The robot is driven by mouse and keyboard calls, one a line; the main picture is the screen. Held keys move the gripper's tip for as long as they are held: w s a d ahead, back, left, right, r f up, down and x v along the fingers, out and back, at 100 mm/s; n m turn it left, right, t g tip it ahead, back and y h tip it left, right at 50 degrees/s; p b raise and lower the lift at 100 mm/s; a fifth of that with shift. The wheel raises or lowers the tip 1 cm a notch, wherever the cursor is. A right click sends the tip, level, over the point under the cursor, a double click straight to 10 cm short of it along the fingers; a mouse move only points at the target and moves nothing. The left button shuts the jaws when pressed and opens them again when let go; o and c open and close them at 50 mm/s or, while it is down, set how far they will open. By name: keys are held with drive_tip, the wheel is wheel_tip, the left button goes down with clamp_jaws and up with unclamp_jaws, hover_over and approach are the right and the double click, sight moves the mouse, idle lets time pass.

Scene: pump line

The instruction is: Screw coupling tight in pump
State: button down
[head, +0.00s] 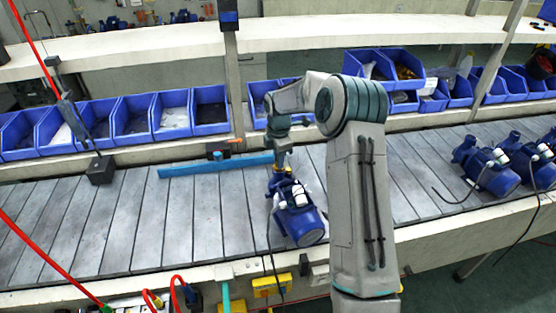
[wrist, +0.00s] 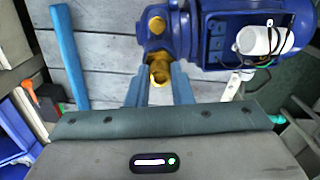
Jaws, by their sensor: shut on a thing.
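The blue pump (head: 298,212) stands on the slatted bench in front of my arm in the head view. In the wrist view the pump (wrist: 182,35) fills the top right, with an open terminal box and a white cylinder on it. My gripper (wrist: 160,88) is shut on a brass-coloured coupling (wrist: 160,68) at the pump's port. The coupling sits against the port; how deep its thread is cannot be seen. In the head view my gripper (head: 281,166) is above the pump's upper end, and the coupling is too small to make out clearly.
A blue bar (head: 215,166) lies on the bench left of the pump. More blue pumps (head: 487,168) stand at the right. Blue bins (head: 130,115) line the back. The slats between are clear.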

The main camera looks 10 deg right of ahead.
drive_tip(key=shift+f+m+b, duration=0.1)
drive_tip(key=shift+m+b, duration=0.3)
drive_tip(key=shift+m, duration=1.3)
drive_tip(key=m+b, duration=0.1)
drive_tip(key=m, duration=0.2)
drive_tip(key=shift+m, duration=0.3)
drive_tip(key=c, duration=1.4)
unclamp_jaws()
drive_tip(key=shift+o, duration=0.2)
drive_tip(key=shift+n+p, duration=0.35)
drive_tip(key=shift+n, duration=1.45)
